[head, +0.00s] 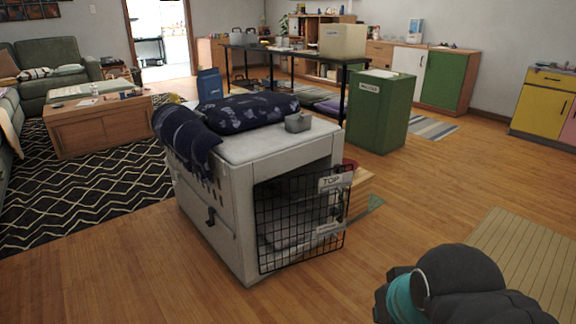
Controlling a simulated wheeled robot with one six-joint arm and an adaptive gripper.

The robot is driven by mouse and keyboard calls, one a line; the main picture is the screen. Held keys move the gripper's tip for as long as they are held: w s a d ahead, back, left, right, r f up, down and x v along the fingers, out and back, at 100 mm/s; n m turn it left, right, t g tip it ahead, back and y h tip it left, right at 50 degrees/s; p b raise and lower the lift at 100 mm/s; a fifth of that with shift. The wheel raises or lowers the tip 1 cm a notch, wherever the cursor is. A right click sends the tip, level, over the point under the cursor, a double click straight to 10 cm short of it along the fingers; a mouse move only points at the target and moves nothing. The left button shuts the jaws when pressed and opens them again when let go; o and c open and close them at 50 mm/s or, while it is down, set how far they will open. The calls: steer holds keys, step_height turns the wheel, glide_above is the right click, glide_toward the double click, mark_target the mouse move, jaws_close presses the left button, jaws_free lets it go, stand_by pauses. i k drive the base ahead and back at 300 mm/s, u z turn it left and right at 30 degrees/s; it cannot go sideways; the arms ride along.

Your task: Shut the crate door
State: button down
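The crate (213,238) is a light grey pet carrier standing on the wood floor in the middle of the head view. Its black wire door (292,222) hangs at the front, with its left side at the crate's left front edge. The door's right side stands out from the front opening, so the door looks ajar. A tag reading "TOP" is on the door's upper right, with another tag lower down. Something pale inside shows through the bars. Part of my dark arm with a teal band is at the lower right, apart from the door. My gripper's fingers are not visible.
A dark patterned cushion (247,108), a dark cloth (184,138) and a small grey box (298,122) lie on the crate. A green bin (380,115) stands behind right. A striped mat (530,255) lies at right. Floor before the door is clear.

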mark_target(325, 182)
steer(key=u, duration=0.35)
steer(key=i, duration=1.25)
steer(key=z, duration=0.35)
